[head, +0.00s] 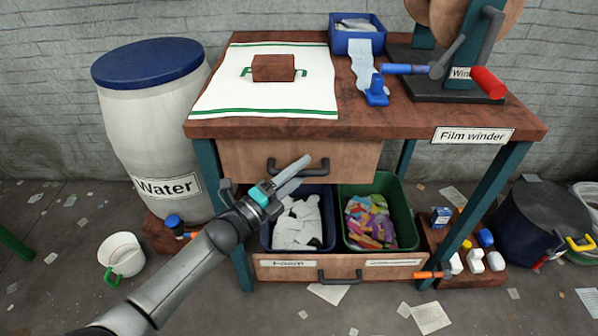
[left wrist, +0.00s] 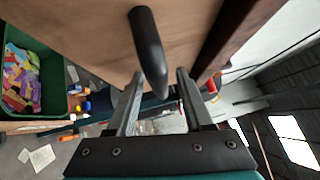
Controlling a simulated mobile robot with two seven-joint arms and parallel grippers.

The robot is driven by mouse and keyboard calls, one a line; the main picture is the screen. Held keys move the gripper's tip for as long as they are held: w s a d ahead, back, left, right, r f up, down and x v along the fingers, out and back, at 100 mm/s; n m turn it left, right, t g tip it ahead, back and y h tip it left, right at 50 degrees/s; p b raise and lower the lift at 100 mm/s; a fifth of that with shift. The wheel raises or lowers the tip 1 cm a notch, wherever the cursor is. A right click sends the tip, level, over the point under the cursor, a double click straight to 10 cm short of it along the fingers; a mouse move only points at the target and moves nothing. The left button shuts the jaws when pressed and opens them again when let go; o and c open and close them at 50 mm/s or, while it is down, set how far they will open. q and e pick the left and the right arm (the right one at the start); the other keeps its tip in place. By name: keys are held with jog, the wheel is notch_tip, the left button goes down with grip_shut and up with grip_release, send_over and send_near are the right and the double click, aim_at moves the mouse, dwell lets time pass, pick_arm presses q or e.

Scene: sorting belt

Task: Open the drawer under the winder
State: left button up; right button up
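The wooden drawer front (head: 345,160) sits close under the table top, below the winder's bench, and looks closed. Its dark bar handle (head: 322,164) is on the middle of the front. My left gripper (head: 297,170) is at the handle, its two fingers apart. In the left wrist view the curved dark handle (left wrist: 147,40) reaches down between the open fingers (left wrist: 160,78), with a gap visible on both sides. The film winder (head: 460,80) stands on the right of the table top. My right gripper is not in view.
Below the drawer stand a bin of white scraps (head: 331,240) and a green bin (head: 416,240) of coloured scraps, behind a lower front with a handle (head: 340,276). A water barrel (head: 150,120) stands left. The floor in front is mostly clear, with paper scraps.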

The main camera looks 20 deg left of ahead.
pick_arm(q)
grip_shut()
dwell(1.2)
